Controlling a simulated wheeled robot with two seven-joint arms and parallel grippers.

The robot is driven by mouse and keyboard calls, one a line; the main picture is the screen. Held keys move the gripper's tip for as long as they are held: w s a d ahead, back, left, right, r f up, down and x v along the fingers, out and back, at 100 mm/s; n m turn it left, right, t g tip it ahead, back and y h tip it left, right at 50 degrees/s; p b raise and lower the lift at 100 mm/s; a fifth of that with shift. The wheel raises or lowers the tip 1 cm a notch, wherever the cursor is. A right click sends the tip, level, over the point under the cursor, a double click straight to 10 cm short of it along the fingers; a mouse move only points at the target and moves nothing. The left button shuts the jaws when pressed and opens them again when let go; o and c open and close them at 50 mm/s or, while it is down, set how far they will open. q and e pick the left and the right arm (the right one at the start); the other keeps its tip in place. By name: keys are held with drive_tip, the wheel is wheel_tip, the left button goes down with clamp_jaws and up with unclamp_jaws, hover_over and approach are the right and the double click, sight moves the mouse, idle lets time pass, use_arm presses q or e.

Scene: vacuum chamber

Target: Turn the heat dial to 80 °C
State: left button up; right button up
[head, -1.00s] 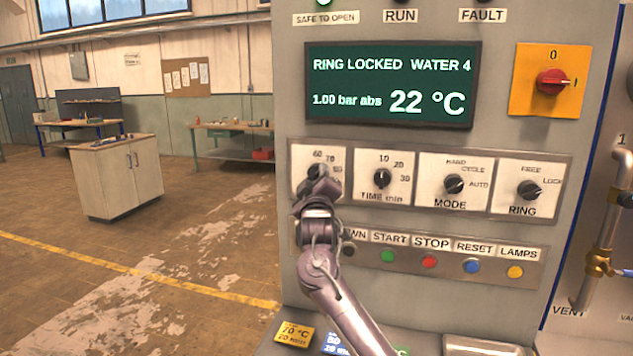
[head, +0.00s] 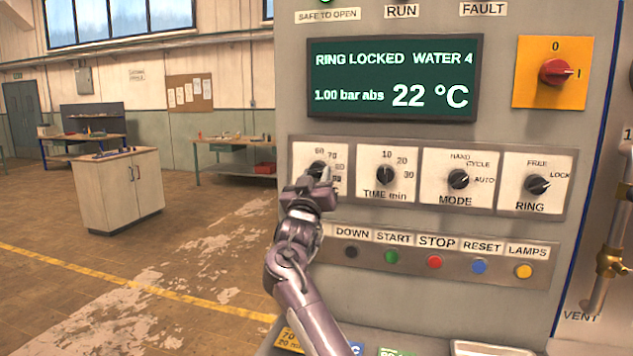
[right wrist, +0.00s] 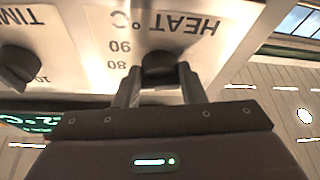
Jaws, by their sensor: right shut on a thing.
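The heat dial (head: 316,167) is the leftmost dark knob on the white dial row. Marks 60 and 70 show above it; my gripper hides much of its plate in the head view. In the right wrist view the dial (right wrist: 160,68) appears upside down, with HEAT °C, 90 and 80 printed around it. My right gripper (head: 321,176) is shut on the dial, one finger on each side of it, as its fingers (right wrist: 160,88) show in the right wrist view. I cannot read where the dial's pointer stands. My left gripper is not in view.
The display (head: 393,80) reads RING LOCKED, WATER 4, 1.00 bar abs, 22 °C. The time dial (head: 385,174) sits just right of the heat dial. A row of push buttons (head: 435,262) runs below. Open floor lies left of the panel.

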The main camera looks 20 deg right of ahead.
idle(0.5)
drive_tip(key=o, duration=1)
drive_tip(key=shift+s+a+f, duration=0.2)
drive_tip(key=shift+s+f, duration=0.05)
drive_tip(key=b+v, duration=0.3)
drive_tip(key=v, duration=0.4)
drive_tip(key=shift+a, duration=0.1)
